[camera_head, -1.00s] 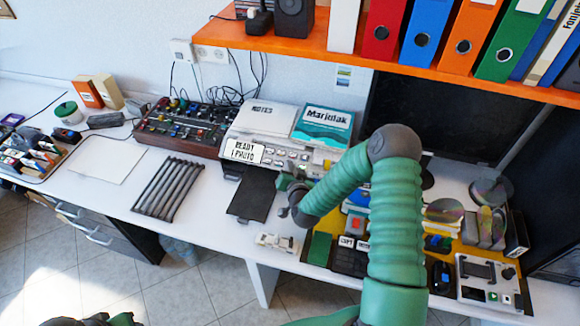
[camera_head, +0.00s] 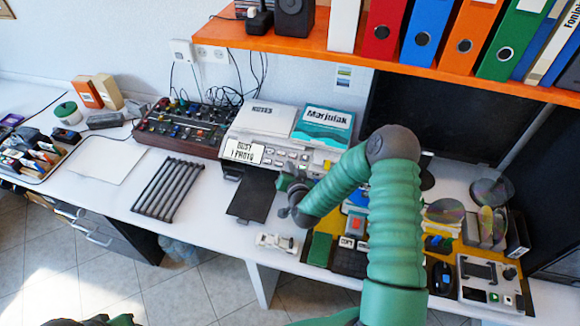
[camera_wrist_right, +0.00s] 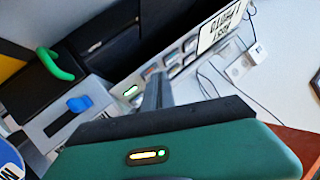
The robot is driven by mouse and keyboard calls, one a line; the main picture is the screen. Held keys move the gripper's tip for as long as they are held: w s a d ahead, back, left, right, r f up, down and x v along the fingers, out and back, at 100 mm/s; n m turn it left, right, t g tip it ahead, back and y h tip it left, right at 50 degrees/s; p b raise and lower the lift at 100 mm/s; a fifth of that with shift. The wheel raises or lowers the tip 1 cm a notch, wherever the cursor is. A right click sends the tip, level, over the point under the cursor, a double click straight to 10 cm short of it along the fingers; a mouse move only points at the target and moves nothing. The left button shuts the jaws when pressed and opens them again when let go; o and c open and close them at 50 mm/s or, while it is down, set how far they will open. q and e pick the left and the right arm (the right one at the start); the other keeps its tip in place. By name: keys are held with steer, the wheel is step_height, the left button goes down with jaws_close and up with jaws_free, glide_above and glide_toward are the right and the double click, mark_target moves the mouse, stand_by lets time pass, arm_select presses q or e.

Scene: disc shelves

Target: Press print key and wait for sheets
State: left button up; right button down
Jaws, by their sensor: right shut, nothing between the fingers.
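The white printer (camera_head: 268,118) stands against the wall. Its display (camera_head: 243,151) reads "BUSY 1 PHOTO" and also shows in the wrist view (camera_wrist_right: 226,24). Its row of keys (camera_head: 287,160) is on the front panel; in the wrist view one key is lit green (camera_wrist_right: 131,91). The black output tray (camera_head: 251,200) is out at the front, with no sheet on it. My right gripper (camera_head: 289,182) is shut and empty, just in front of the key panel; its fingers (camera_wrist_right: 154,86) point at the panel. I cannot tell whether they touch a key.
A mixer (camera_head: 181,126) and a rack of dark rods (camera_head: 167,190) stand left of the printer. A white sheet (camera_head: 100,158) lies further left. An orange shelf (camera_head: 275,40) with binders hangs above. Small gadgets crowd the yellow mat (camera_head: 462,248) at right.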

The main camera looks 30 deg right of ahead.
steer(key=shift+s+a+r+p, duration=0.25)
steer(key=shift+r+p, duration=0.25)
steer(key=shift+r, duration=0.15)
